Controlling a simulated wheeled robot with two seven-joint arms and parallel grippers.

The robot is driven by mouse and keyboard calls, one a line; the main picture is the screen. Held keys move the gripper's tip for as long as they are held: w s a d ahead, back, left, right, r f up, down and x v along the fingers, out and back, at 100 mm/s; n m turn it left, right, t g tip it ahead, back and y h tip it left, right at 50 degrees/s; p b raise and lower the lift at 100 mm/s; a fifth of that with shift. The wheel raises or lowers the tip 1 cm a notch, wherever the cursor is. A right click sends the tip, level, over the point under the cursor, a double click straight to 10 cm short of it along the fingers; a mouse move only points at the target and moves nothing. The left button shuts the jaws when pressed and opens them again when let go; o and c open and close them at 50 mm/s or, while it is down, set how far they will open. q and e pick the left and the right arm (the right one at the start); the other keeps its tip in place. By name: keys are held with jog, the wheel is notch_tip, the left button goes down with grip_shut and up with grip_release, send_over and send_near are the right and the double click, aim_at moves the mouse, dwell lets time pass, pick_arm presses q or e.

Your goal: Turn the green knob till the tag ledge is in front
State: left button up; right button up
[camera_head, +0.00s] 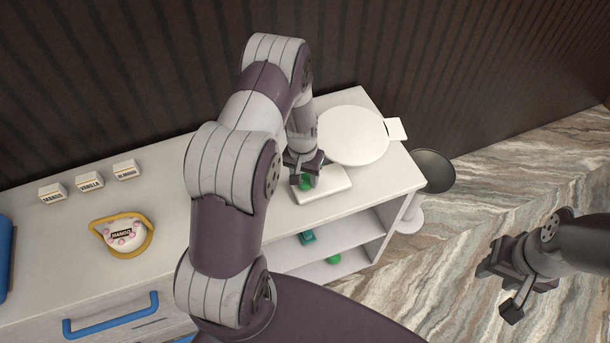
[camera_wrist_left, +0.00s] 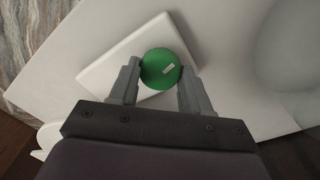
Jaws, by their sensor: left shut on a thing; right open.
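The green knob (camera_head: 305,182) sits on a white square base (camera_head: 325,191) on the counter. In the left wrist view the knob (camera_wrist_left: 161,69) is round with a pale mark on top, above its white base (camera_wrist_left: 105,75). My left gripper (camera_wrist_left: 158,80) is shut on the knob, one finger at each side; it also shows from above in the head view (camera_head: 304,175). A white round turntable (camera_head: 352,136) lies behind the base, with a small white ledge (camera_head: 397,129) sticking out at its right. My right gripper (camera_head: 505,290) is open and empty at the right, over the floor.
Three labelled blocks, SABROS-like (camera_head: 53,192), VANILLA (camera_head: 89,181) and another (camera_head: 125,169), stand at the left. A green ball (camera_head: 333,258) and a teal item (camera_head: 307,237) lie on the shelf below. A dark round stool (camera_head: 434,170) stands right.

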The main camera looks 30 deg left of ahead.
aim_at(303, 181)
pick_arm(q)
jog(key=n, duration=0.3)
jog(key=shift+n, duration=0.3)
jog(key=n, duration=0.3)
jog(key=shift+s+n, duration=0.1)
jog(key=shift+n, duration=0.2)
jog(key=n+p, duration=0.1)
jog(key=n, duration=0.3)
jog(key=shift+n, duration=2)
jog(key=o, duration=1.1)
jog(key=shift+c, duration=0.2)
notch_tip(303, 181, up, 13)
jog(key=b, duration=0.2)
jog(key=shift+s+f, duration=0.15)
jog(key=shift+s, duration=0.15)
